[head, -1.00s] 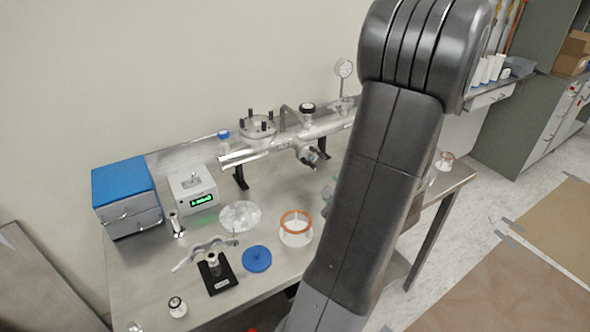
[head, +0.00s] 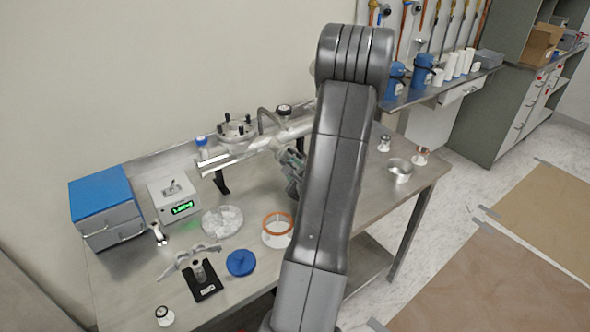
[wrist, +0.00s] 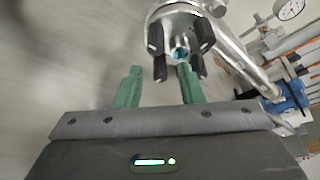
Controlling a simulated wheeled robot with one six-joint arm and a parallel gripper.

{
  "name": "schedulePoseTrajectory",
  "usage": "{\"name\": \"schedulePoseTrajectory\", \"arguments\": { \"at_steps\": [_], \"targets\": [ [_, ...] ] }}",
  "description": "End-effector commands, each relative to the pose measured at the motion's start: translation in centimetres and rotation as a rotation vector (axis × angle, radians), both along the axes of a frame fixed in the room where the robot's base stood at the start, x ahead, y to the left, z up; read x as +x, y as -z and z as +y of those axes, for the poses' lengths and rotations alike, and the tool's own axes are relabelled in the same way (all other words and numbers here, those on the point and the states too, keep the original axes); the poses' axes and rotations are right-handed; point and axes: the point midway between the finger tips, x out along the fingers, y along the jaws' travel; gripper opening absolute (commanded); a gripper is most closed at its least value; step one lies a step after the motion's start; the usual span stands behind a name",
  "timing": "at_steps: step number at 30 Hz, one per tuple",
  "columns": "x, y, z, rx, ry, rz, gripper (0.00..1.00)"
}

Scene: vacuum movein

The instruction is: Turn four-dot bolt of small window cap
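The small window cap (wrist: 178,28) is a round metal flange with a glass centre and several black bolts around it, at the top centre of the wrist view. Dot marks on the bolts are too small to read. My gripper (wrist: 157,78) is open, its two green fingers pointing toward the cap's lower edge. The lower-left bolt (wrist: 160,68) shows between and beyond the fingertips, and the lower-right bolt (wrist: 199,66) is close to the right fingertip. I cannot tell whether anything touches. In the head view my gripper (head: 292,165) is at the tube's side, and the cap is hidden there.
The metal chamber tube (head: 225,158) stands on supports on the steel table (head: 140,285), with another bolted flange (head: 237,130) on top. A blue disc (head: 240,262), an orange-rimmed ring (head: 278,225) and a digital controller box (head: 174,197) are on the table. Cups (head: 398,170) stand at right.

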Motion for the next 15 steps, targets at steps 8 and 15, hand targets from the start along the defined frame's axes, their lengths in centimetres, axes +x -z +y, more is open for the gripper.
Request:
{"name": "schedulePoseTrajectory", "arguments": {
  "at_steps": [8,15],
  "targets": [
    [0.18,0.05,0.04,0.0,0.001,-0.001,0.35],
    [0.15,0.05,0.03,0.0,0.0,0.0,0.0]
  ]
}}
